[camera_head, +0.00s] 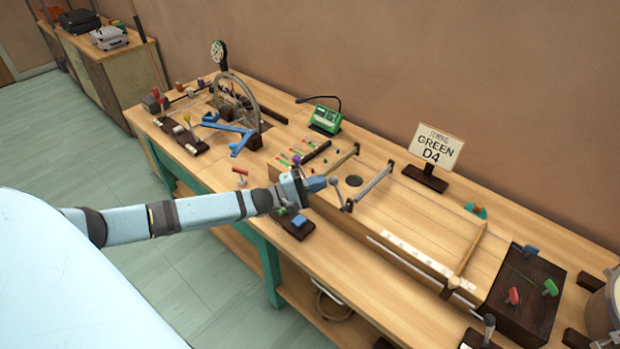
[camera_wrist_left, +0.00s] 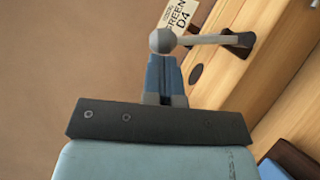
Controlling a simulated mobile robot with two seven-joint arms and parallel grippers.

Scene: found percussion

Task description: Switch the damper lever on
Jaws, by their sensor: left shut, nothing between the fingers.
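A lever with a grey ball knob (camera_head: 333,181), which looks like the damper lever, stands at the near left corner of the long wooden instrument box. In the left wrist view its ball (camera_wrist_left: 161,41) is just beyond my fingertips, and its grey rod (camera_wrist_left: 203,39) runs right to a dark pivot (camera_wrist_left: 238,43). My left gripper (camera_head: 322,184) is shut and empty, its blue fingers pointing at the ball. In the left wrist view the fingertips (camera_wrist_left: 163,62) are right behind the ball; I cannot tell whether they touch it. My right gripper is not in view.
A wooden crossbar (camera_head: 344,158) and a grey bar (camera_head: 374,181) stand on the box beside the lever. A dark block with coloured knobs (camera_head: 297,226) lies below my gripper. A sign (camera_head: 436,148) reading GREEN D4 stands behind. A spoked wheel (camera_head: 259,105) is farther left.

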